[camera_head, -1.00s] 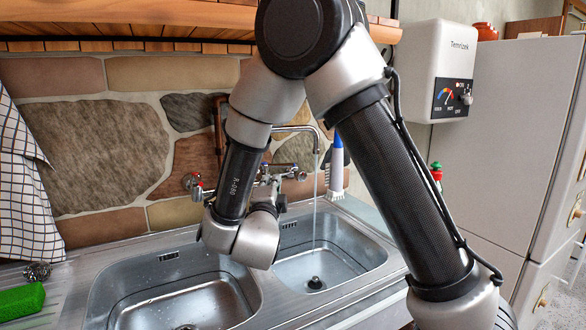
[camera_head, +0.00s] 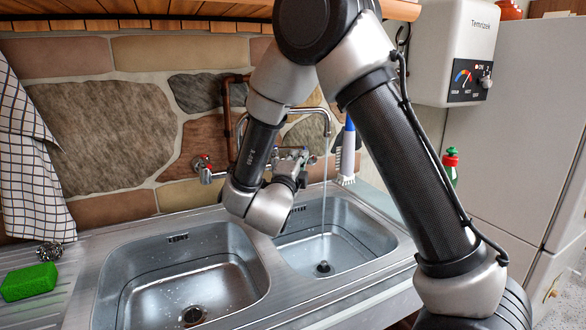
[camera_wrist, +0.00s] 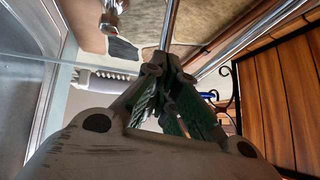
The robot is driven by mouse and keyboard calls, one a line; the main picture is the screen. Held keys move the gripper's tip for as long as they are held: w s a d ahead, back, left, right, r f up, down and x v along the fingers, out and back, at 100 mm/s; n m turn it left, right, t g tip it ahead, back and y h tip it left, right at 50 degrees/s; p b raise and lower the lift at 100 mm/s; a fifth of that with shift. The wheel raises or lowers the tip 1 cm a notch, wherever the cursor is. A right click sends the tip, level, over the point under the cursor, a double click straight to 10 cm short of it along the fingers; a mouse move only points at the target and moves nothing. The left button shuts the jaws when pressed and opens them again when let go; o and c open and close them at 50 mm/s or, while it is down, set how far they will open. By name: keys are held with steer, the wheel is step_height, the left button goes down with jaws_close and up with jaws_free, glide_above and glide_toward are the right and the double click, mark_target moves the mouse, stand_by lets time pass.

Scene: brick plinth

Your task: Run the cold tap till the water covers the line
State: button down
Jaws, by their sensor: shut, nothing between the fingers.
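A thin stream of water (camera_head: 324,190) falls from the curved metal spout (camera_head: 312,109) into the right basin (camera_head: 365,228). A dark plug or drain (camera_head: 323,267) shows on that basin's floor. A dark line (camera_head: 300,237) runs around its wall; the water level is hard to tell, and the floor lies in view below the line. A red-marked tap handle (camera_head: 203,166) is at the left of the mixer. The mixer's right side is partly hidden by my wrist.
The left basin (camera_head: 135,265) has an open-looking drain (camera_head: 193,315). A green sponge (camera_head: 28,281) and metal scourer (camera_head: 49,251) lie at left. A white heater (camera_head: 455,45) hangs at right.

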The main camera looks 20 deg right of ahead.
steer(key=shift+x, duration=0.95)
steer(key=shift+w+d, duration=0.95)
